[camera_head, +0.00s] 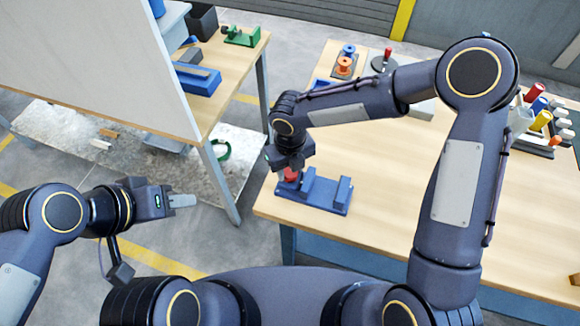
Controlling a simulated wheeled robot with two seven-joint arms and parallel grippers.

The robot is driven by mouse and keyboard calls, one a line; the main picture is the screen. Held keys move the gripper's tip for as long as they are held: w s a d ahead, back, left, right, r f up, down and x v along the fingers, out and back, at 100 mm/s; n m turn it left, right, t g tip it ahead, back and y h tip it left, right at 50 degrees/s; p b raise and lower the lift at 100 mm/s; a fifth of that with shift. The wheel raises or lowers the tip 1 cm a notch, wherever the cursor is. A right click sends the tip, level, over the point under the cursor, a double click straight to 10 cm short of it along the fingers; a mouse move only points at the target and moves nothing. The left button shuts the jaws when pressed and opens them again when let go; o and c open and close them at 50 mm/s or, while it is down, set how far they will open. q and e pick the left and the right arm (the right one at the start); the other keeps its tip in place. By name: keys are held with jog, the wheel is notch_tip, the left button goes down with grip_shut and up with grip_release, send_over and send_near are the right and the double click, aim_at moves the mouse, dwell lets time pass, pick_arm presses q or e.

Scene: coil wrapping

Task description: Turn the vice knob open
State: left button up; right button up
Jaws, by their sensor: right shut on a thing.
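The blue vice (322,193) lies near the front left corner of the wooden table. Its red knob (291,174) is at the vice's left end and is partly covered by my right gripper. My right gripper (289,168) points down from above and is shut on the red knob. My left gripper (183,201) is off to the left, over the floor and apart from the table. Whether its fingers are open or shut is not clear from this angle.
The wooden table (380,215) holds spools (345,66) at the back and a rack of coloured-handled tools (540,120) at the right. A second bench (225,90) with a blue vice (197,80) and a green one (241,36) stands at the back left. The table's front middle is clear.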

aim_at(290, 171)
jog(key=o, duration=1)
notch_tip(290, 171, up, 8)
jog(key=shift+f+b, duration=0.1)
jog(key=shift+b, duration=0.4)
